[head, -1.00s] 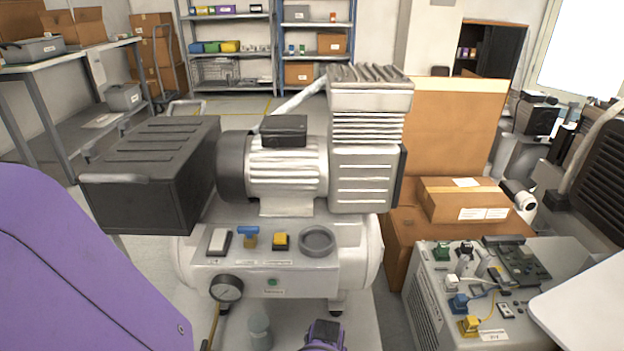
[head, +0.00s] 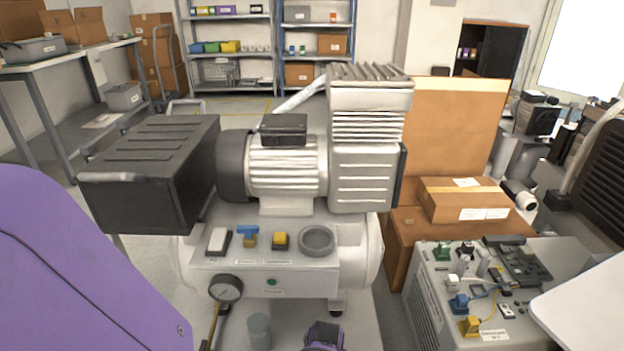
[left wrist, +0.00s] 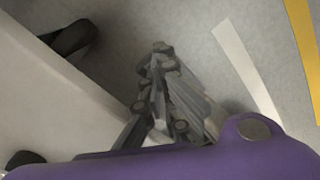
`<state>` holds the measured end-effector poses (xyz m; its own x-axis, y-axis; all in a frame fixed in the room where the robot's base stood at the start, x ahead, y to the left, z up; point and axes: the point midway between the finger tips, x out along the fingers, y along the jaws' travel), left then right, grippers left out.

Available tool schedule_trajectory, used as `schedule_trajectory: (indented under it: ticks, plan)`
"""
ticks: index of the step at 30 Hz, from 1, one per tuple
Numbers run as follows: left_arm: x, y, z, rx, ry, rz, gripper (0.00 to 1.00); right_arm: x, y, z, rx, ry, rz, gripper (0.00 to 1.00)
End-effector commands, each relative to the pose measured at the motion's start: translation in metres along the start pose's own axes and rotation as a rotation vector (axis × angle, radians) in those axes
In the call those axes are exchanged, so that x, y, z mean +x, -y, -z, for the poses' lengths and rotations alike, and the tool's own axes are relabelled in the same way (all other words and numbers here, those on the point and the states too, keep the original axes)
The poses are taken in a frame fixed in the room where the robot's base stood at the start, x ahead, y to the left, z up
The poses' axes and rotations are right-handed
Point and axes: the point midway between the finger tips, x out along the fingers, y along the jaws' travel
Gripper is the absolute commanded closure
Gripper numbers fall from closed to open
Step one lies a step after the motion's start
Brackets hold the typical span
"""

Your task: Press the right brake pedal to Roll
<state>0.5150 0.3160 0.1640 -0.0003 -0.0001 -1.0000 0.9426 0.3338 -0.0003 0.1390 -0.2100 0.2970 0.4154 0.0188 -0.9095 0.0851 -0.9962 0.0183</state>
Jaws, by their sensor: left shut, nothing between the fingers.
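My left gripper (left wrist: 160,50) is shut and empty in the left wrist view, low over the grey floor. It is beside a pale, straight-edged body (left wrist: 50,90). A dark rounded part (left wrist: 72,38) sticks out from that body's edge, and another dark part (left wrist: 25,158) shows at the lower left. I cannot tell whether either is a brake pedal. The gripper is apart from the upper dark part. No pedal is clearly readable there.
A grey control box (head: 425,290) with coloured connectors and cardboard boxes (head: 465,200) stand to the right. A black box (head: 150,170) is at the compressor's left. A workbench (head: 70,62) and shelves (head: 230,55) are behind. Open floor shows beside white and yellow stripes (left wrist: 303,45).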

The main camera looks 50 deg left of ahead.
Motion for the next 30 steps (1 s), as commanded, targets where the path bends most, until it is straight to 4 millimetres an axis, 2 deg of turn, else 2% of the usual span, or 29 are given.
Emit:
schedule_trajectory:
  ticks: [30]
  plan:
    - [0.016,0.001,0.001,0.0,-0.001,0.001,1.0,0.008,0.0,-0.006,-0.002,0.009,0.002,0.6]
